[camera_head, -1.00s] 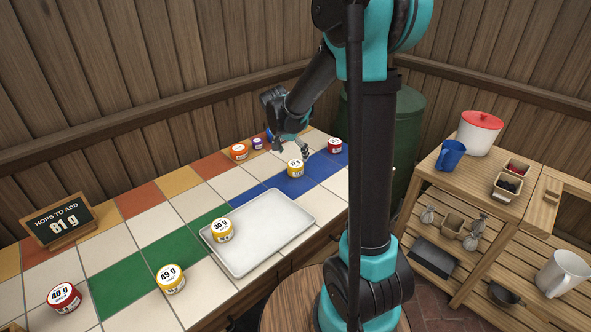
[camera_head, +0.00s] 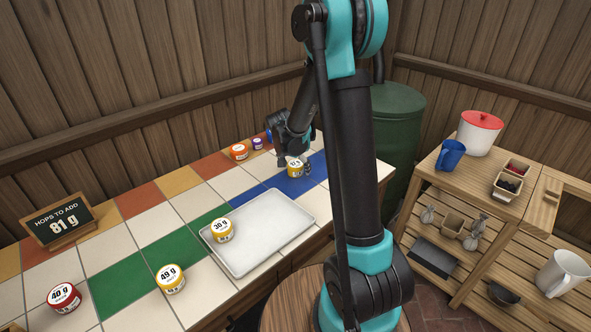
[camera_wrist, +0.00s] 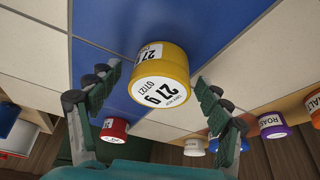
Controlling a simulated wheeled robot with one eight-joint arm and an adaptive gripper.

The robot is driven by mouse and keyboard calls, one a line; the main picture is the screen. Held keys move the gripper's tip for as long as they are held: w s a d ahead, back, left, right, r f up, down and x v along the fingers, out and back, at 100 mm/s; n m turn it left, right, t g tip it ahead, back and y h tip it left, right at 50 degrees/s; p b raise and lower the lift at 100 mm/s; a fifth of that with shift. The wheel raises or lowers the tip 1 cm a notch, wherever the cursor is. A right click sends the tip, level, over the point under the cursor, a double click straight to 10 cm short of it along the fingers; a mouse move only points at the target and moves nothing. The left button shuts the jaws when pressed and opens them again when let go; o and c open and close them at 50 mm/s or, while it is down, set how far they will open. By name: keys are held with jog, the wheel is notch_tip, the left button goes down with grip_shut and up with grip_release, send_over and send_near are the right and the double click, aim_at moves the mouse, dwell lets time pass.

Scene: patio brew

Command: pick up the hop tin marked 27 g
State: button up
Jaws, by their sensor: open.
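The hop tin marked 27 g (camera_wrist: 161,75) is yellow with a white label and sits between the spread fingers of my gripper (camera_wrist: 155,100) in the wrist view. In the head view the same yellow tin (camera_head: 295,168) stands on the blue tiles, with my gripper (camera_head: 294,160) just above and around it. The gripper is open, with a visible gap on both sides of the tin in the wrist view. The fingertips are partly hidden in the head view.
A metal tray (camera_head: 277,250) holds a yellow 36 g tin (camera_head: 221,230). A 49 g tin (camera_head: 171,279) and a red 40 g tin (camera_head: 64,298) stand nearer. Orange (camera_head: 239,152) and purple (camera_head: 257,144) tins are behind. A sign (camera_head: 58,222) reads 81 g.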

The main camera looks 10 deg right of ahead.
jog(key=c, duration=1.2)
jog(key=shift+r, duration=0.15)
